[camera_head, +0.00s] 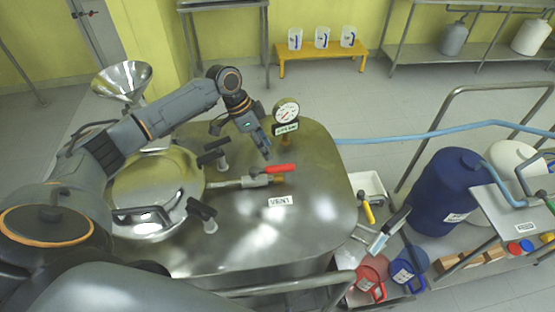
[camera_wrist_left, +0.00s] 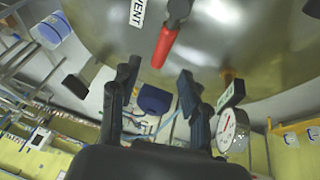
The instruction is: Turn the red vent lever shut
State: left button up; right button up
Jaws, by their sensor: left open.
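The red vent lever (camera_head: 281,168) sits on a small valve with a short metal pipe (camera_head: 228,184) on top of the steel reactor lid. Its handle points right, roughly along the pipe. The VENT label (camera_head: 280,201) is just in front of it. My left gripper (camera_head: 264,149) is open and empty, pointing down just behind the lever and apart from it. In the left wrist view the red lever (camera_wrist_left: 165,46) shows above the spread fingers (camera_wrist_left: 157,84), outside them. My right gripper is not in view.
A pressure gauge (camera_head: 286,111) with a label stands close behind my left gripper. Black-handled clamps (camera_head: 203,212) surround the round hatch (camera_head: 150,190) on the left. A steel funnel (camera_head: 122,80) is at far left. The lid is clear to the right and front of the lever.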

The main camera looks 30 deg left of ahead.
aim_at(279, 166)
pick_arm(q)
jog(key=x, duration=0.4)
jog(key=shift+w+p, duration=0.25)
jog(key=shift+p, duration=0.15)
jog(key=x, duration=0.3)
jog(key=shift+w+d+f+p, duration=0.1)
jog(key=shift+f+p, duration=0.15)
jog(key=shift+p, duration=0.1)
jog(key=shift+d+f, duration=0.1)
jog(key=shift+f, duration=0.35)
jog(key=shift+c, duration=0.2)
grip_shut()
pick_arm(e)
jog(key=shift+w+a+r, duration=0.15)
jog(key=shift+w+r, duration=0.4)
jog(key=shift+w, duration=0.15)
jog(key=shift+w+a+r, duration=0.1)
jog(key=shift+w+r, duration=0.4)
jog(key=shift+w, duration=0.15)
